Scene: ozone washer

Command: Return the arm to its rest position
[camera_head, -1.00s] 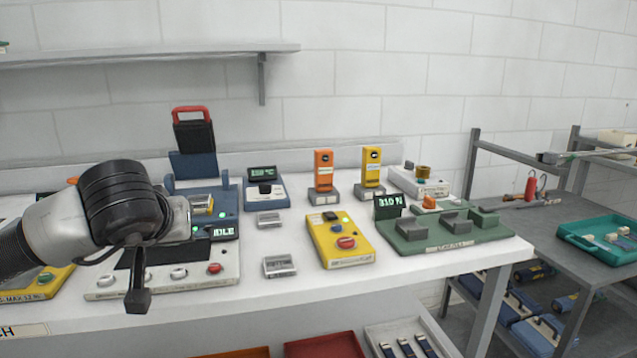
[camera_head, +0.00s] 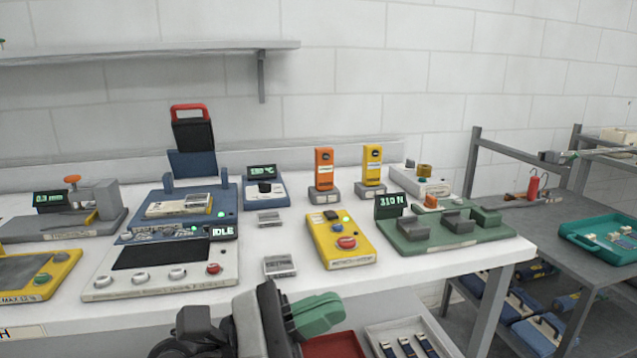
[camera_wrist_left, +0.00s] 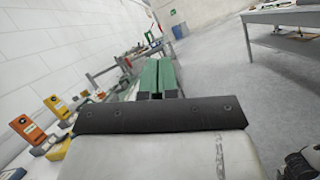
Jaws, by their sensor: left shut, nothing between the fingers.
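My left arm (camera_head: 262,318) comes into the head view at the bottom, in front of the bench and below its top surface. My left gripper (camera_head: 318,312) has green fingers that point right and stay clear of the bench top. The left wrist view shows the two green fingers (camera_wrist_left: 158,77) side by side, shut with nothing held. The blue machine with the IDLE display (camera_head: 222,232) stands uncovered on the left of the bench. My right gripper shows in neither view.
The white bench's front edge (camera_head: 420,275) runs behind my arm. A yellow box with a red button (camera_head: 340,240) and a green fixture (camera_head: 450,228) stand on the bench. A red tray (camera_head: 335,345) lies below, close to my gripper. A grey side table (camera_head: 540,225) is at right.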

